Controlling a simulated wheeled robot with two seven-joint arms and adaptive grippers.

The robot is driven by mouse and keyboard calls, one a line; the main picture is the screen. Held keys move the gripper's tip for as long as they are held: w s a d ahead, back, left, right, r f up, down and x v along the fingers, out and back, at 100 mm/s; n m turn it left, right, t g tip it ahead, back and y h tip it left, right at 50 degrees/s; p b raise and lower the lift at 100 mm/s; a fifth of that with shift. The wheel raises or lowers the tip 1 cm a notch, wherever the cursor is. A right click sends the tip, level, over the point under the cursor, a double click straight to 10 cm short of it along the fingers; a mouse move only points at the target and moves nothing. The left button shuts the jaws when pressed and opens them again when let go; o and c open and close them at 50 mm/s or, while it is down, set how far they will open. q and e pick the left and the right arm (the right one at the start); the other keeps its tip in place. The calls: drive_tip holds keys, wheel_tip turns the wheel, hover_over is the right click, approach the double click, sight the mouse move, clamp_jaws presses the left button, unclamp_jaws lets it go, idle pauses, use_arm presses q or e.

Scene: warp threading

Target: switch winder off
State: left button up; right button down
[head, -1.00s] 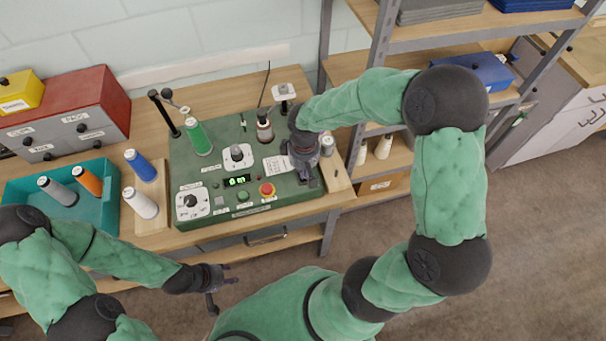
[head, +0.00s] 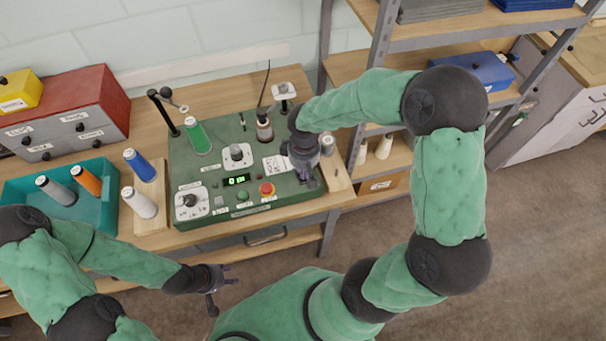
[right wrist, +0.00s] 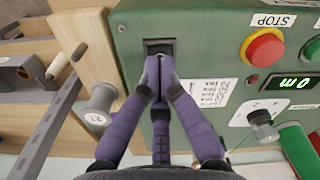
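The winder is a green box with a sloped panel (head: 212,172) on the bench; it also fills much of the right wrist view (right wrist: 205,60). A dark rocker switch (right wrist: 159,46) in a black frame sits near the panel's edge. My right gripper (head: 307,180) is over the panel's right end, its fingertips together (right wrist: 154,75) right at the switch, partly hiding it. Contact is hard to tell. It holds nothing. My left gripper (head: 223,287) is open and empty, away from the bench front.
A red stop button (head: 267,189), green button (head: 243,195) and dial knobs (head: 190,200) are on the panel. A green spool (head: 198,138) stands on it. A teal tray (head: 103,215) and loose spools are left. A metal shelf post (head: 325,45) stands close on the right.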

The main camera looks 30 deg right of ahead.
drive_tip(key=shift+f+b, duration=0.65)
drive_tip(key=shift+f, duration=0.15)
idle(0.4)
drive_tip(key=shift+s, duration=0.1)
drive_tip(key=shift+r+p, duration=2.65)
drive_tip(key=shift+r, duration=0.9)
drive_tip(key=shift+f, duration=0.1)
